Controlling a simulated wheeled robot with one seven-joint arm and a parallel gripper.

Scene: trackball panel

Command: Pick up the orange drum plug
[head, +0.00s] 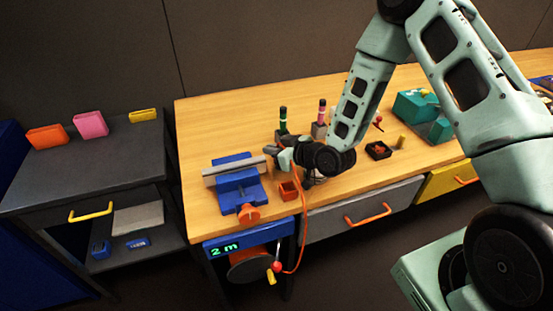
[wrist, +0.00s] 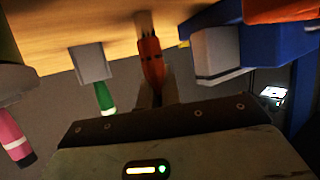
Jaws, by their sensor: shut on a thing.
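The orange drum plug (wrist: 151,62) shows in the wrist view between the fingers of my gripper (wrist: 154,88), which is shut on it. In the head view my gripper (head: 285,154) is over the front left part of the workbench, just right of the blue vise; the plug is mostly hidden there. An orange cable (head: 304,225) hangs from near the gripper over the bench's front edge to the cable drum (head: 250,268) below, under a display reading "2 m".
The blue vise (head: 238,187) and a small orange open box (head: 289,190) are close to my gripper. Green and pink-topped markers (head: 283,117) stand behind it. The bench's back left is clear.

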